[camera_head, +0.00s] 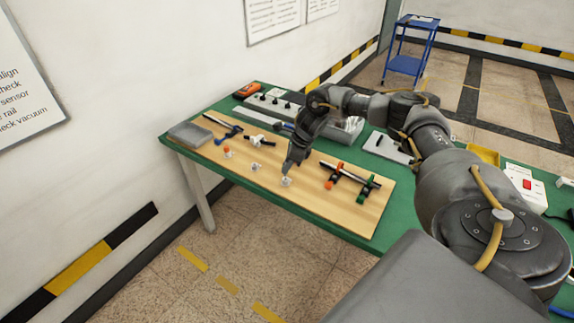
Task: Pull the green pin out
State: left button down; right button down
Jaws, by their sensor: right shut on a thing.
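My right gripper (287,176) points down at a small white block (287,182) near the front edge of the wooden board. It is shut on the pin at that block, taken as the green pin from its place; the jaws hide the pin and its colour. I cannot tell whether the pin is still seated. To the left stand another small white block (256,167) and one with an orange top (227,151). My left gripper is not in view.
The wooden board (335,208) lies on a green table (385,233). Right of the gripper are black bars with orange and green parts (348,180). Blue-and-black (231,132) and white-and-black (260,140) pieces and a grey box (190,135) lie to the left.

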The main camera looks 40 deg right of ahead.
dwell(0.3)
jog(key=shift+r+p, duration=1.25)
jog(key=shift+r, duration=0.55)
